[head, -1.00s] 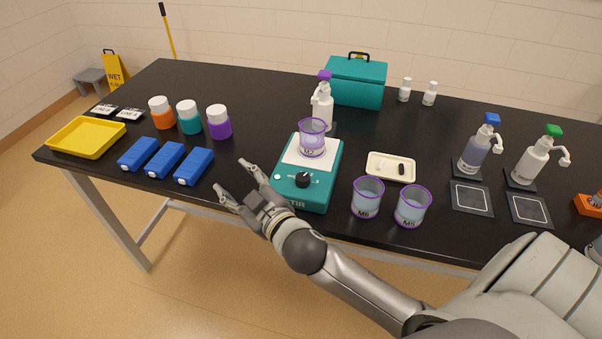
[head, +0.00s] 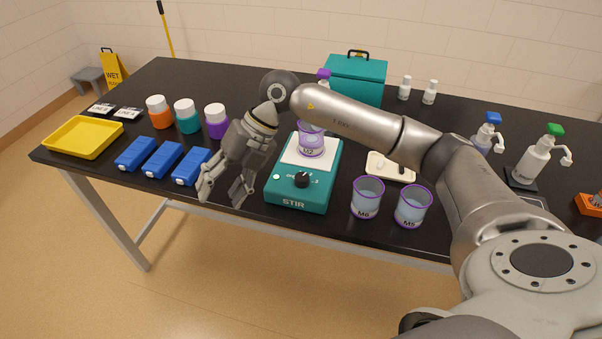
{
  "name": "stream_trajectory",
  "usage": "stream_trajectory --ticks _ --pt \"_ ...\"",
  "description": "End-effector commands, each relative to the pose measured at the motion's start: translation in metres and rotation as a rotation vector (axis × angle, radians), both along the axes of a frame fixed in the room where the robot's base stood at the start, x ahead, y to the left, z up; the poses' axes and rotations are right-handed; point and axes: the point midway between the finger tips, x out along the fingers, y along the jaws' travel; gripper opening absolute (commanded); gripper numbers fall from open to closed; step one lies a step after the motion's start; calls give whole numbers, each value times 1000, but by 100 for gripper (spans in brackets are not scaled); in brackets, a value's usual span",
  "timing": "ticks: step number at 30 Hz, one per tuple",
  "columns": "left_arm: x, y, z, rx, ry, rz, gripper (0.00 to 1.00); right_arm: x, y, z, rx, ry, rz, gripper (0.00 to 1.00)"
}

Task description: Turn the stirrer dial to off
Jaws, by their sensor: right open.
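The teal stirrer (head: 297,202) stands near the table's front edge, marked STIR on its front. Its black dial (head: 302,180) faces up on the front part, with small markings beside it that I cannot fully read. A purple-rimmed beaker (head: 311,144) marked M2 stands on the stirrer's white plate (head: 291,153). My right gripper (head: 220,196) is open and empty, pointing down to the left of the stirrer, apart from the dial. My right forearm passes behind and above the beaker. My left gripper is not in view.
Several blue blocks (head: 163,159) lie left of my right gripper, beside a yellow tray (head: 83,137). Two purple-rimmed beakers, M6 (head: 367,197) and M5 (head: 412,206), stand right of the stirrer. A cream tray (head: 378,174) lies behind them. Lidded jars (head: 186,117) stand at the left.

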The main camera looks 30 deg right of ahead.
Motion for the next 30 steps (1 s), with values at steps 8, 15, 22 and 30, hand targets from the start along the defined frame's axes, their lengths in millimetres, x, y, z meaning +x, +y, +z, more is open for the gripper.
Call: stream_trajectory --ticks 8,15,22,30 --pt "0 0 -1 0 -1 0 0 12 -162 19 -550 110 -220 55" --pt "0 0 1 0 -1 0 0 7 -197 24 -661 150 -287 55" --pt "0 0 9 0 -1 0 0 6 -196 -13 -659 154 -284 55" --pt "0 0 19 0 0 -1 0 6 -195 -60 -656 151 -282 55"
